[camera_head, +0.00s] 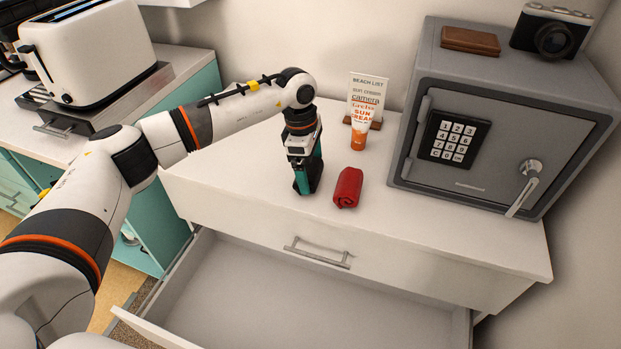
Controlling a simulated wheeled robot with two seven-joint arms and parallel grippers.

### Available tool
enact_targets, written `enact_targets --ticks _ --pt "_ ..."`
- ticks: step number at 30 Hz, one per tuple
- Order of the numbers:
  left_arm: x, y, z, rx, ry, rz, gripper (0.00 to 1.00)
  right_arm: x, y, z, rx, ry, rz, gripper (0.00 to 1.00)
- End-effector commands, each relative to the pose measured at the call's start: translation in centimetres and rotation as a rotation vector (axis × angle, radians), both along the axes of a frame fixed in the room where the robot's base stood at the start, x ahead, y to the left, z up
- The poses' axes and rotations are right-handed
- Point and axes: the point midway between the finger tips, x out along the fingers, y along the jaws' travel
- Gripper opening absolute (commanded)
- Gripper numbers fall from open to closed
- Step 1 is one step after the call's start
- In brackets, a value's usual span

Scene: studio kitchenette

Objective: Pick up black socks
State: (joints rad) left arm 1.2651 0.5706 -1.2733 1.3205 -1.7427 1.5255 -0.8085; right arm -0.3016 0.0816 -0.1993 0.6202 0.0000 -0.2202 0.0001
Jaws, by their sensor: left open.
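My left gripper (306,187) points down over the white dresser top (240,184), left of a red rolled cloth bundle (347,188). Its jaws are open. There is a dark shape between and around the fingertips; I cannot tell whether it is black socks or part of the gripper. No black socks show clearly anywhere else. The red bundle lies apart from the gripper. My right gripper is not in view.
An orange sun cream tube (359,136) stands before a beach list sign (368,92). A grey safe (407,140) fills the right, with a brown wallet (470,40) and camera (551,32) on top. An empty drawer (300,300) stands open below.

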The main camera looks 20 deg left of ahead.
Motion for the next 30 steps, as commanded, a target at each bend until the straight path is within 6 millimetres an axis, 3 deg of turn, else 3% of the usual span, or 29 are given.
enact_targets --ticks 1,4,11,14,20,30 --pt "-0.2 0.0 -1.3 0.001 0.002 0.000 1.00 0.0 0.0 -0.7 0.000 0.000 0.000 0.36" --pt "-0.1 -0.3 -2.6 0.000 0.000 0.001 1.00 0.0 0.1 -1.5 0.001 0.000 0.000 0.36" --pt "-0.1 -0.4 -2.7 0.000 -0.001 0.000 1.00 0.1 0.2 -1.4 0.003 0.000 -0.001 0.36" --pt "-0.1 -0.3 -2.7 0.000 -0.001 0.000 0.89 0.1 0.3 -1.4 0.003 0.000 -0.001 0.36" --pt "-0.1 -0.3 -2.7 0.000 0.000 0.001 0.56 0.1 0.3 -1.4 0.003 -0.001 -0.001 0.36" --pt "-0.1 -0.3 -2.1 -0.001 -0.001 0.001 0.55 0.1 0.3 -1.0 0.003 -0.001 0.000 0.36"
